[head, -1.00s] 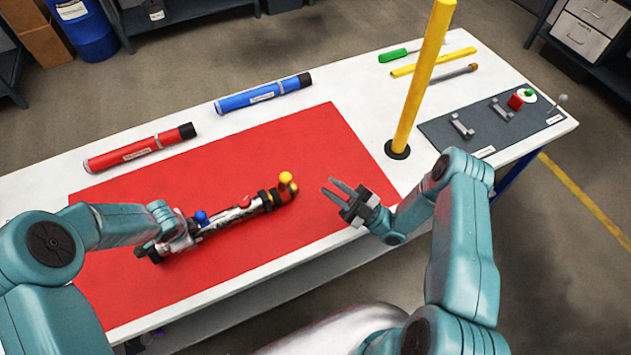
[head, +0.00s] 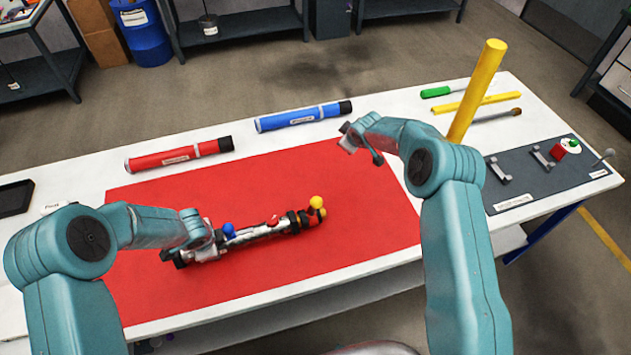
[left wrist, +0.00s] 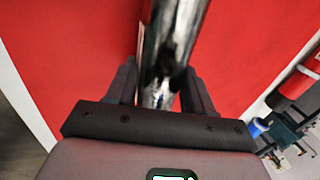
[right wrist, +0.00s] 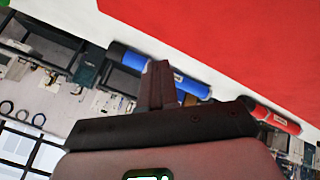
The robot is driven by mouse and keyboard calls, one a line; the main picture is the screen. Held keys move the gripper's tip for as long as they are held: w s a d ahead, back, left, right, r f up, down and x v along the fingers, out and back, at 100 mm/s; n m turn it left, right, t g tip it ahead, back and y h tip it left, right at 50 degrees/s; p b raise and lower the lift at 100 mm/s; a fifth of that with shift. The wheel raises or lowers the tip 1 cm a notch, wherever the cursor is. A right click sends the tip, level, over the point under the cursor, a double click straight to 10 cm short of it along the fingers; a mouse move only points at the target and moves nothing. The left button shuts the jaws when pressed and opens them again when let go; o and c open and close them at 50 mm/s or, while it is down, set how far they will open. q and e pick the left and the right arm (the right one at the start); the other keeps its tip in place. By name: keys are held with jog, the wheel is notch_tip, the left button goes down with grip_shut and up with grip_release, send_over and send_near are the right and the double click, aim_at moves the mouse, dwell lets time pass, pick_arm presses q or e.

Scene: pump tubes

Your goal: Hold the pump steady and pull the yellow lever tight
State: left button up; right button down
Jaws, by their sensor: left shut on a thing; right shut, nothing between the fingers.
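The pump (head: 258,234) is a chrome tube with black fittings, lying on the red mat (head: 370,240). It carries a blue knob (head: 228,230) near its left part and a red part near its middle. The yellow lever, with a yellow ball end (head: 316,202), stands at the pump's right end. My left gripper (head: 205,245) is shut on the pump's left part; in the left wrist view its fingers sit on both sides of the chrome tube (left wrist: 175,50). My right gripper (head: 350,140) is above the mat's far edge, away from the lever. In the right wrist view its fingers (right wrist: 160,85) are together and empty.
A red tube (head: 180,154) and a blue tube (head: 303,116) lie along the back of the white table. A yellow post (head: 478,90) stands at the right, near a dark panel (head: 545,175) with brackets. The mat right of the pump is clear.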

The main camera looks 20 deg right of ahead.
jog(key=s+a+r+m+g+y, duration=0.1)
jog(key=s+a+r+m+g, duration=0.2)
jog(key=s+a+r+g, duration=0.5)
jog(key=s+a+r+m+g, duration=0.1)
jog(key=s+a+r+m, duration=0.35)
jog(key=r, duration=0.65)
jog(key=s+a+f, duration=0.1)
jog(key=s+f, duration=0.1)
jog(key=f, duration=0.4)
jog(key=s+a+f+n, duration=0.1)
jog(key=s+a+f, duration=0.1)
jog(key=f, duration=0.4)
jog(key=shift+s, duration=0.6)
jog(key=shift+s, duration=0.1)
